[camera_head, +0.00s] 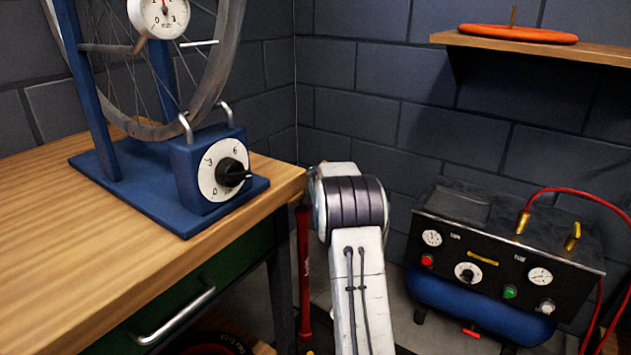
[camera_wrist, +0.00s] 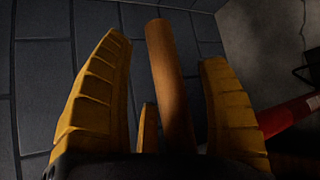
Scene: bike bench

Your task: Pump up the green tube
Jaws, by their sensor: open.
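My gripper (camera_wrist: 164,50) shows in the wrist view with its yellow ribbed fingers spread apart. A brown, wood-coloured bar (camera_wrist: 168,80) lies between the fingers, with a gap to each; they are not shut on it. A shorter piece of like colour (camera_wrist: 148,128) shows beside it. A red cylinder (camera_wrist: 288,116) lies to the right. In the head view my arm hides the gripper, and a red upright post (camera_head: 304,265), perhaps a floor pump, stands partly hidden behind the arm. No green tube is visible; an orange tube (camera_head: 518,34) with a valve lies on the shelf.
A wooden bench (camera_head: 110,255) with a green drawer stands at left, carrying a blue wheel stand (camera_head: 95,172) with a dial and a wheel (camera_head: 205,95). A compressor (camera_head: 505,260) with gauges, knobs and a red hose (camera_head: 575,192) stands at right. A shelf (camera_head: 600,52) juts above it.

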